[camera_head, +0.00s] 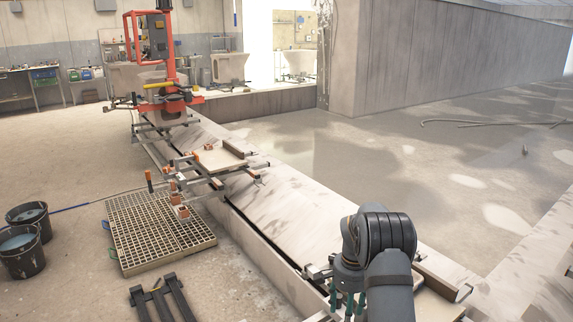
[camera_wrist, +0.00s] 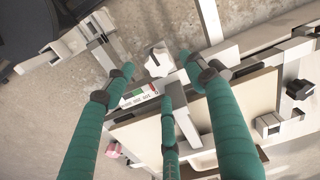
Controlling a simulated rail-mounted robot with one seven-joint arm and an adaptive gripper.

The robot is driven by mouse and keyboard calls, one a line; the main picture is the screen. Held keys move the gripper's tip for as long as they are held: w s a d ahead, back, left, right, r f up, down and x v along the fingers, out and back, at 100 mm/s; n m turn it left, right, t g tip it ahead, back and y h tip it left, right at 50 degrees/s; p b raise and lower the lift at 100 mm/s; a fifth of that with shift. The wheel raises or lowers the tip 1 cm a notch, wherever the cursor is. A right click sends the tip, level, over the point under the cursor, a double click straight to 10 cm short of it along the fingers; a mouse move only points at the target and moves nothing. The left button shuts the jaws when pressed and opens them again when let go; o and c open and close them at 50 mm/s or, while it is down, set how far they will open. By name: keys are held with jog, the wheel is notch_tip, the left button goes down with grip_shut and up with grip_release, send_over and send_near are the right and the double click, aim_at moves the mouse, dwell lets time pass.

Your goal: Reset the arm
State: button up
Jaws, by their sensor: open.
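My arm reaches down at the lower right of the head view, and my gripper (camera_head: 347,303) hangs over the near end of the long rail, beside a metal-framed carriage (camera_head: 436,272). In the wrist view my gripper (camera_wrist: 163,72) shows three green fingers spread apart, with nothing held between them. Below them are the carriage's metal bars, a pale board (camera_wrist: 245,105), a white knob-like block (camera_wrist: 158,60) and a small printed label (camera_wrist: 138,95). The fingers overlap these parts in the picture; I cannot tell whether they touch.
The rail (camera_head: 265,210) runs away to the far left, carrying another carriage (camera_head: 217,160) and, farther back, an orange-framed machine (camera_head: 150,50). A floor grate (camera_head: 150,232), two dark buckets (camera_head: 20,262) and a dark rack (camera_head: 160,300) lie left. The floor right of the rail is mostly clear.

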notch_tip(320, 180, down, 4)
jog(key=shift+f, duration=0.1)
dwell(0.4)
